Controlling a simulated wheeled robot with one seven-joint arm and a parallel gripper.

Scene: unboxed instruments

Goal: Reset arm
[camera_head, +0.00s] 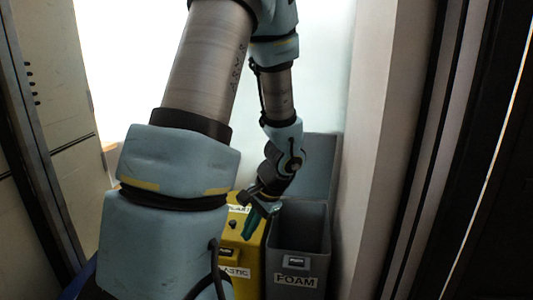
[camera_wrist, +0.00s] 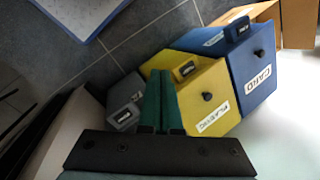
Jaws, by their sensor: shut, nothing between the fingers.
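My arm reaches down from the top of the head view. My gripper (camera_head: 257,219) hangs over the yellow bin and beside the open grey bin. In the wrist view, the green fingers of my gripper (camera_wrist: 160,78) lie close together, shut with nothing held. The yellow bin (camera_wrist: 200,97), with a "PLASTIC" label, is just beyond and to the right of the fingertips. The grey bin (camera_head: 300,262), labelled "FOAM", has its lid up in the head view. Its inside looks dark, and I cannot see its contents.
A blue bin (camera_wrist: 240,72) labelled "CARD" stands beside the yellow bin. A brown box (camera_wrist: 290,22) is past it. A pale wall (camera_head: 370,180) stands close on the right. Open tiled floor (camera_wrist: 70,50) lies at upper left in the wrist view.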

